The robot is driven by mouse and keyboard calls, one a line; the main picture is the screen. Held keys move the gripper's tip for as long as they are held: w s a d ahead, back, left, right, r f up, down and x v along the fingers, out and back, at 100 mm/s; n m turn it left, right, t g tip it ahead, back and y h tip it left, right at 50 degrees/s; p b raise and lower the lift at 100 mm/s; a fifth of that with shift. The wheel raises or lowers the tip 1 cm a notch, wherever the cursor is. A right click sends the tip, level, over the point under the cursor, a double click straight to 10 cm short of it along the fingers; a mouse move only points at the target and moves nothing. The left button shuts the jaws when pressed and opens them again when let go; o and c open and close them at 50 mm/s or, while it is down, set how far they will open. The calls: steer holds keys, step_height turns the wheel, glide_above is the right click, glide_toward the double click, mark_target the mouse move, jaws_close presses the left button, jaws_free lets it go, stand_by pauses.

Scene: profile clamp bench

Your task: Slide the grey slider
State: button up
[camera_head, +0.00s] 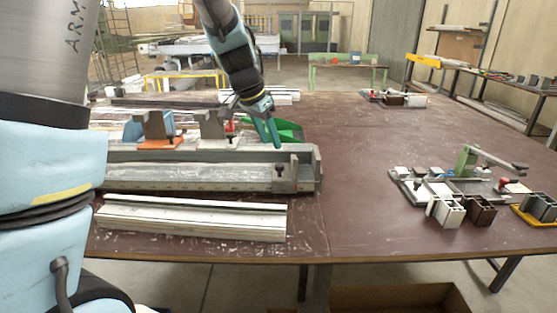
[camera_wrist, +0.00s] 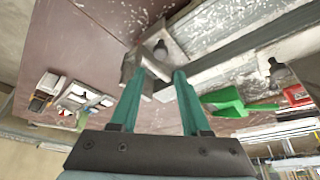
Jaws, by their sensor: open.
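A grey metal slider (camera_head: 285,178) with a dark knob sits at the right end of the long grey clamp rail (camera_head: 195,175) on the brown bench. The same grey block shows just beyond the fingertips in the wrist view (camera_wrist: 146,62). My gripper (camera_head: 272,132) points down, above and slightly behind this slider. In the wrist view my teal fingers (camera_wrist: 159,76) are apart with nothing held between them. I cannot tell whether a finger touches the block.
A green object (camera_head: 287,131) lies behind the rail. Pale profiles (camera_head: 190,218) lie in front of it. Clamp blocks stand on the rail's back side, one with an orange base (camera_head: 160,143). A fixture with a green lever (camera_head: 467,162) stands right. The bench between is clear.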

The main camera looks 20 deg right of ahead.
mark_target(279, 165)
steer(key=p+x, duration=0.1)
steer(key=x, duration=0.8)
steer(key=shift+a+f, duration=0.15)
jaws_close()
stand_by(1.1)
